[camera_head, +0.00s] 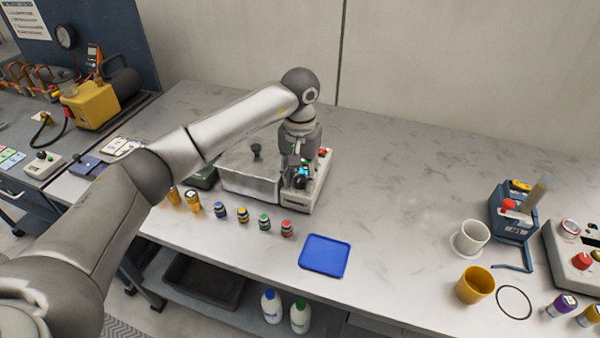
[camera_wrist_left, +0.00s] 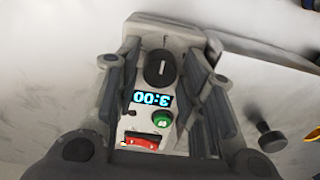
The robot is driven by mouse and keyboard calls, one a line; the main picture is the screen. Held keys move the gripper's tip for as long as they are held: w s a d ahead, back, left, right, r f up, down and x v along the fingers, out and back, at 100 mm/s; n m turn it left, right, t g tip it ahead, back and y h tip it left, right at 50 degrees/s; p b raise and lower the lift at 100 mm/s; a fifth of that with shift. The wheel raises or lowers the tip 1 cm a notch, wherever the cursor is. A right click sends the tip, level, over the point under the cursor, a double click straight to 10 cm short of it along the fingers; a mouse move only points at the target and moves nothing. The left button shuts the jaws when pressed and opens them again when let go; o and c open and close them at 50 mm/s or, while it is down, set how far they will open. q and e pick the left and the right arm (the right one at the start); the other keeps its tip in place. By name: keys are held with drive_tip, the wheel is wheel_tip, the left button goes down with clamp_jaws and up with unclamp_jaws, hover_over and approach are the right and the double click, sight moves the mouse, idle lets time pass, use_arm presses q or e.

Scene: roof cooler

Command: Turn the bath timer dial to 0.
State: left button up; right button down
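The bath (camera_head: 250,182) is a grey lidded box on the counter with a control panel on its right side. The timer dial (camera_wrist_left: 159,68) is a round black knob with a light pointer mark, in the left wrist view. A lit display (camera_wrist_left: 152,99) beside it shows 3:00, upside down in that view. My left gripper (camera_wrist_left: 161,55) is open, with one finger on each side of the dial; I cannot tell whether they touch it. In the head view the left gripper (camera_head: 300,172) points down over the panel and partly hides it. My right gripper is not in view.
A green button (camera_wrist_left: 162,119) and a red switch (camera_wrist_left: 140,142) sit on the same panel. The lid has a black knob (camera_head: 256,150). Several small bottles (camera_head: 243,215) and a blue tray (camera_head: 325,256) lie in front.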

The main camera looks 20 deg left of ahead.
use_arm(q)
drive_tip(key=shift+c, duration=0.7)
drive_tip(key=c, duration=0.6)
drive_tip(key=shift+c, duration=0.2)
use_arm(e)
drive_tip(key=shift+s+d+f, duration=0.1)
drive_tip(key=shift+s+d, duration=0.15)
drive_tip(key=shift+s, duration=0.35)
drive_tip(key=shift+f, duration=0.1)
